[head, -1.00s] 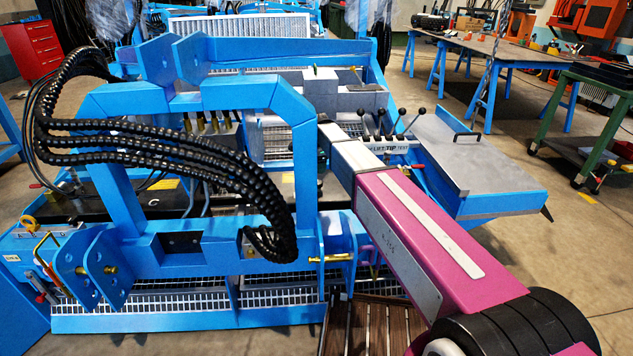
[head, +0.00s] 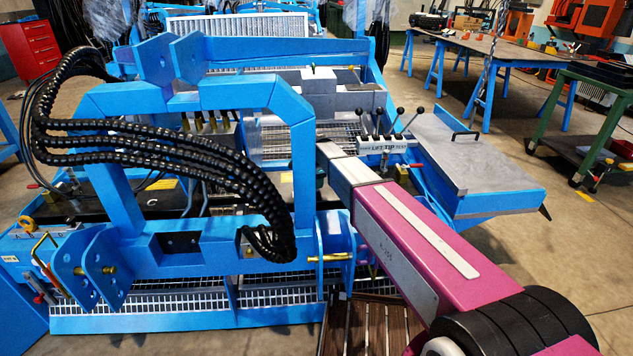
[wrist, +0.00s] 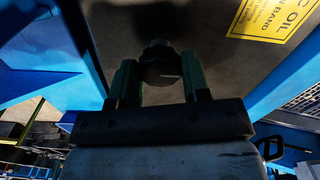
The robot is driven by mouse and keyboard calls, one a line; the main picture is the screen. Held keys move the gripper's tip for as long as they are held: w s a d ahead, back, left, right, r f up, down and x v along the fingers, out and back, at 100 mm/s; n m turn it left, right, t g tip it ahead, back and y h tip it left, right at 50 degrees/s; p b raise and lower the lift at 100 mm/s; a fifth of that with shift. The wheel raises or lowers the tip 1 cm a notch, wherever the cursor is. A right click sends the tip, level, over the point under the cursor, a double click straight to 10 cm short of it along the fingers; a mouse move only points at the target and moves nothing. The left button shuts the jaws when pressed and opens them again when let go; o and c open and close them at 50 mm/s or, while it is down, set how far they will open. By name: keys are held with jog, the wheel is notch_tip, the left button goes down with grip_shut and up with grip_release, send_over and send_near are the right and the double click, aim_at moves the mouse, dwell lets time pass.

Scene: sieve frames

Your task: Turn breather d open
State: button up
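My gripper (wrist: 160,78) is in the wrist view, with two dark green fingers spread apart. In the head view my gripper (head: 322,172) is a small green part by the blue frame's right post, mostly hidden by my arm, and the knob is hidden there.
A yellow oil label (wrist: 270,18) is beside the knob. Blue beams flank the panel in the wrist view. In the head view, black hoses (head: 150,150) loop over the blue frame (head: 305,180) left of my arm. Several levers (head: 385,120) stand behind it.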

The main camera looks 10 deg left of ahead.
jog(key=c, duration=0.3)
